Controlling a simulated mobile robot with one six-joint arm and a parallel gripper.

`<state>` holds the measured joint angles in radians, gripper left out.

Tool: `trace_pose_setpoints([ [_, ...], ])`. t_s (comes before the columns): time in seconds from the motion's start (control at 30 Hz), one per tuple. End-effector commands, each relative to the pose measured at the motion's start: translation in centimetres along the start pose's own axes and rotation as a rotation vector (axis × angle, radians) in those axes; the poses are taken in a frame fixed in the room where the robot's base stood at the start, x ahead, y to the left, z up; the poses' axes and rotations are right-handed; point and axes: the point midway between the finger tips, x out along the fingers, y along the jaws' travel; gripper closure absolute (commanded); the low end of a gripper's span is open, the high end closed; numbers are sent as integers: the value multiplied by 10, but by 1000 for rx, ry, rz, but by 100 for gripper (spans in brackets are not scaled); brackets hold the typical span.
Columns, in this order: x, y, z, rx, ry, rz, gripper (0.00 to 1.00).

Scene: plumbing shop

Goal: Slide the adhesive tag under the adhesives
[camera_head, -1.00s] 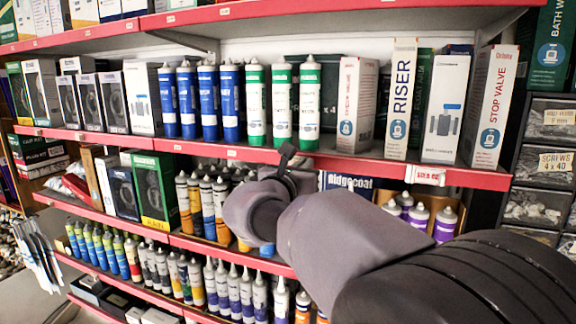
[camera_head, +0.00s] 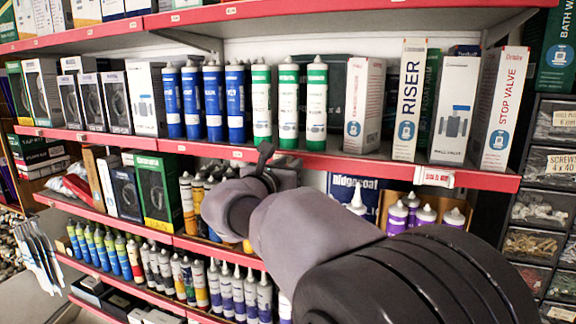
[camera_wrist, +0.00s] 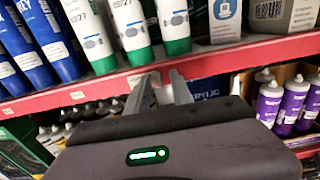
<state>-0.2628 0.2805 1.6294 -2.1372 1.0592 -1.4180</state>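A white lettered tag (camera_head: 433,177) is on the red shelf edge at the right, below the valve boxes; its text is too small to read surely. Blue tubes (camera_head: 213,103) and white tubes with green ends (camera_head: 288,103) stand upright on the shelf above, left of the tag. They also show in the wrist view as blue tubes (camera_wrist: 55,40) and green-ended tubes (camera_wrist: 130,30). My gripper (camera_wrist: 160,88) points at the red shelf edge below the green-ended tubes. Its two fingers are apart with nothing visible between them. In the head view my gripper (camera_head: 265,158) is partly hidden by my wrist.
Valve boxes (camera_head: 455,110) stand above the tag. Purple tubes (camera_head: 425,217) stand in a carton below it. Small price labels (camera_head: 237,155) sit along the red edge. More tubes (camera_head: 200,285) fill the lower shelf. Drawers (camera_head: 545,165) stand at the far right.

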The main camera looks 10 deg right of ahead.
Motion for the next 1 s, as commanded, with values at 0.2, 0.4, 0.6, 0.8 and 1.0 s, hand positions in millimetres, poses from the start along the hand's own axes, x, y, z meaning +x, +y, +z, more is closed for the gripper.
trace_pose_setpoints([
  [0.2, 0, 0, 0, 0, 0, 0, 73],
  [0.4, -27, 1, -2, 3, -1, 3, 73],
  [0.6, -91, 1, -4, 3, -1, 6, 73],
  [0.8, -148, 0, -2, 2, 1, 4, 73],
  [1.0, -173, 0, -1, 0, 0, 2, 73],
])
